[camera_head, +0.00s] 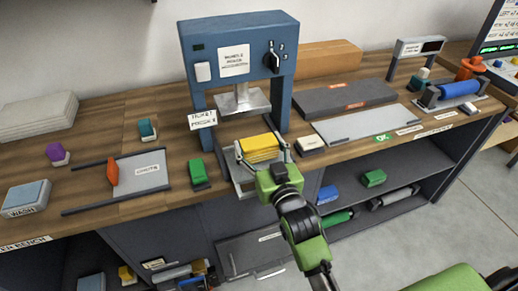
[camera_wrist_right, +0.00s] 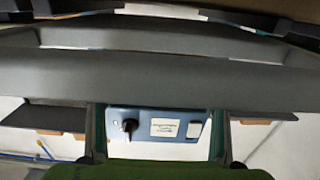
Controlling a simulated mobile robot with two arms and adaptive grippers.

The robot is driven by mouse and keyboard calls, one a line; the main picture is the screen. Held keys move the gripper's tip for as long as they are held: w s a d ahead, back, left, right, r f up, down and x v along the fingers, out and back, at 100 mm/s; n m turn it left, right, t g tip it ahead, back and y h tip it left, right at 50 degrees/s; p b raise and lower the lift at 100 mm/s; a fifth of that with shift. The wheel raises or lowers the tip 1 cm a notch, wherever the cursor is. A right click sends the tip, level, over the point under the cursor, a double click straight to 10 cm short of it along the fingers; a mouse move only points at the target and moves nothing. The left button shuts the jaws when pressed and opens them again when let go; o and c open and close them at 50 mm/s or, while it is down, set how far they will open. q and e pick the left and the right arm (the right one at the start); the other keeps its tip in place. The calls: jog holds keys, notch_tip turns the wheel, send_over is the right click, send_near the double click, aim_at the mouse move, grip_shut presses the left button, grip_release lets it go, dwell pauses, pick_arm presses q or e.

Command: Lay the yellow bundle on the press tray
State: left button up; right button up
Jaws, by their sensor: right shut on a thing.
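The yellow bundle (camera_head: 259,146) is a short stack of flat yellow pieces in front of the blue press (camera_head: 240,52), just below and in front of its grey pressing plate. My right gripper (camera_head: 262,151) is shut on the bundle, with one grey finger at each side of it. The press tray (camera_head: 240,184) shows as a grey metal piece below and around the bundle. I cannot tell whether the bundle touches the tray. In the right wrist view, the press (camera_wrist_right: 160,128) appears upside down, and no yellow shows. My left gripper is not in view.
A green block (camera_head: 199,173) stands left of the tray and a white block (camera_head: 310,144) right of it. A grey board with an orange block (camera_head: 112,173) lies further left. A shelf (camera_head: 420,180) is below the bench's right part.

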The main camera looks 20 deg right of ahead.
jog(key=shift+f, duration=0.75)
jog(key=shift+f, duration=0.15)
jog(key=o, duration=1.2)
jog(key=shift+s, duration=0.1)
jog(key=s+b, duration=0.1)
jog(key=s, duration=1.1)
jog(key=shift+d, duration=0.2)
